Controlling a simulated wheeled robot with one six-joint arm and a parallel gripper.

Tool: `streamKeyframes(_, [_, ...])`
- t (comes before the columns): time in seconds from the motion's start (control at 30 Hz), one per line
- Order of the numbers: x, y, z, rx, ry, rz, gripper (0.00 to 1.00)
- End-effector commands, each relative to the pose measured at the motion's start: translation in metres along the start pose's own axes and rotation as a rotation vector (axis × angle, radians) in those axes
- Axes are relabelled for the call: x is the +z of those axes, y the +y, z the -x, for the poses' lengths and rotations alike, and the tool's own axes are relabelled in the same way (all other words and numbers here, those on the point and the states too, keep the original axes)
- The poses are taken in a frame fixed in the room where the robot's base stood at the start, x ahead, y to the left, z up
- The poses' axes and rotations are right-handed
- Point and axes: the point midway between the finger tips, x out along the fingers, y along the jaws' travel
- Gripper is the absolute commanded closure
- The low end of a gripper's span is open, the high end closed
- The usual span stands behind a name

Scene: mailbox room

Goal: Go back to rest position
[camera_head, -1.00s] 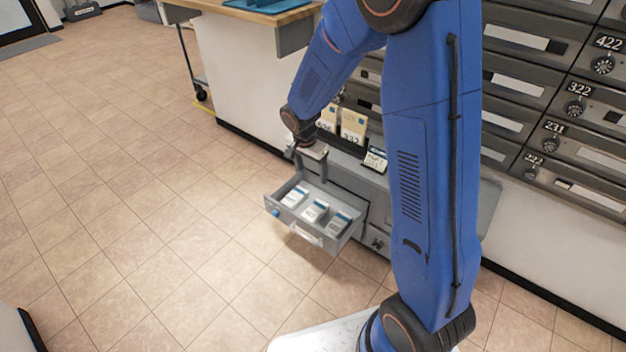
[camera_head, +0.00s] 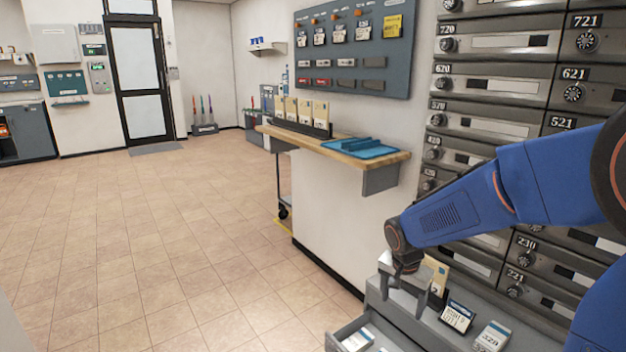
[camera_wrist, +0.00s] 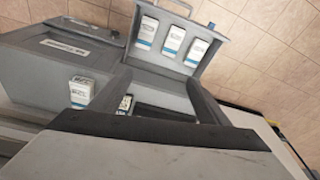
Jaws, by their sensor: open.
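My gripper (camera_head: 408,292) hangs at the lower right in the head view, at the end of my blue arm. It is above the grey cabinet (camera_head: 400,318), close to a yellowish card. In the wrist view its two fingers (camera_wrist: 155,92) are spread apart with nothing held between them. An open drawer (camera_head: 345,330) with white-and-blue card stacks pokes out at the bottom of the head view. The wrist view shows the same drawer (camera_wrist: 140,55) with several stacks inside.
Mailboxes (camera_head: 500,95) line the wall on the right. A wooden-topped counter (camera_head: 340,148) with a blue tray (camera_head: 367,147) stands beyond the cabinet. A key board (camera_head: 352,50) hangs above it. The tiled floor (camera_head: 150,240) at left is clear up to a glass door (camera_head: 140,85).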

Motion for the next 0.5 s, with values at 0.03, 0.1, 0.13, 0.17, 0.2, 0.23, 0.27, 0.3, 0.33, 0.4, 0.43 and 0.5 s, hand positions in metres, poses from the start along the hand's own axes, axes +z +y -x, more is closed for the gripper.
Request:
streamKeyframes(0.03, [0.002, 0.010, 0.013, -0.012, 0.006, 0.022, 0.30])
streamKeyframes(0.1, [0.006, 0.023, 0.028, -0.025, 0.012, 0.059, 0.30])
streamKeyframes(0.13, [0.008, 0.028, 0.034, -0.031, 0.015, 0.075, 0.30])
streamKeyframes(0.17, [0.010, 0.034, 0.040, -0.035, 0.018, 0.092, 0.30])
streamKeyframes(0.2, [0.013, 0.041, 0.048, -0.042, 0.021, 0.114, 0.30])
streamKeyframes(0.23, [0.015, 0.046, 0.054, -0.048, 0.023, 0.130, 0.30])
streamKeyframes(0.27, [0.018, 0.052, 0.059, -0.053, 0.027, 0.147, 0.30])
streamKeyframes(0.3, [0.021, 0.059, 0.066, -0.060, 0.032, 0.169, 0.30])
streamKeyframes(0.33, [0.024, 0.065, 0.071, -0.065, 0.035, 0.187, 0.30])
streamKeyframes(0.4, [0.030, 0.077, 0.083, -0.078, 0.043, 0.226, 0.30])
streamKeyframes(0.43, [0.033, 0.083, 0.088, -0.083, 0.047, 0.243, 0.30])
streamKeyframes(0.5, [0.041, 0.096, 0.098, -0.094, 0.056, 0.283, 0.30])
